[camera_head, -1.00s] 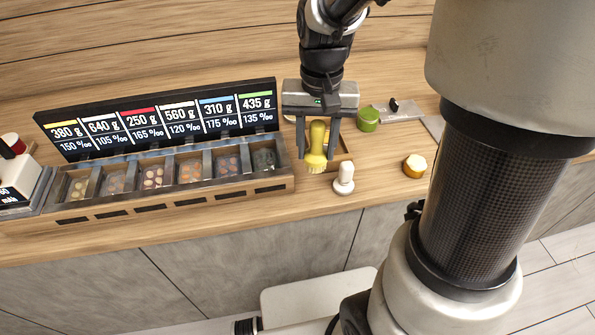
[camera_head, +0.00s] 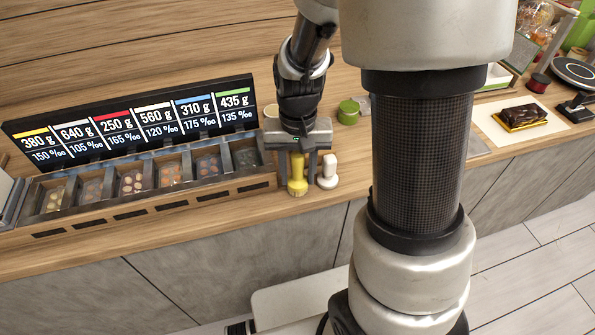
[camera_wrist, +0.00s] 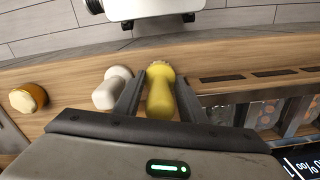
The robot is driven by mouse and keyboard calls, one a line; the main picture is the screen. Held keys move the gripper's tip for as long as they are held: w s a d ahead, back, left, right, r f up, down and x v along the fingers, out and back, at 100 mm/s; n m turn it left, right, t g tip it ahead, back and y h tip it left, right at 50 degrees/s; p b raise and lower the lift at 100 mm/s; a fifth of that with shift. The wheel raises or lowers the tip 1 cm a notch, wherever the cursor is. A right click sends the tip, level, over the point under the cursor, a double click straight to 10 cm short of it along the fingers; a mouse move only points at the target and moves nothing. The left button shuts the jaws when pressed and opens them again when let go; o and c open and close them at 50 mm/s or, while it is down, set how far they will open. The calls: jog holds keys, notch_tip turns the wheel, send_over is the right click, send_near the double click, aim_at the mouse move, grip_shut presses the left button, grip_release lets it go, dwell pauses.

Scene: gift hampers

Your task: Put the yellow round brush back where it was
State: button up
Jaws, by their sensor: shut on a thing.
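My gripper (camera_head: 298,172) is shut on the yellow round brush (camera_head: 297,183), with one finger on each side of its handle. The brush hangs upright with its bristle end down, close to the counter's front edge. In the wrist view the yellow brush (camera_wrist: 160,97) sits between the two fingers and its pale bristles point away from my gripper (camera_wrist: 160,95). I cannot tell whether the bristles touch the counter. A white, round-headed brush-like piece (camera_head: 328,173) stands just right of my gripper; it also shows beside the left finger in the wrist view (camera_wrist: 112,88).
A compartment box (camera_head: 150,190) with a weight display (camera_head: 130,120) stands close on the left. A green round container (camera_head: 348,112) is behind. A honey-coloured jar (camera_wrist: 29,98) stands beyond the white piece. A chocolate item (camera_head: 522,116) lies on a white sheet at the right.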

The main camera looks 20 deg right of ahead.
jog(key=shift+f, duration=0.2)
jog(key=o, duration=0.8)
jog(key=shift+r, duration=0.1)
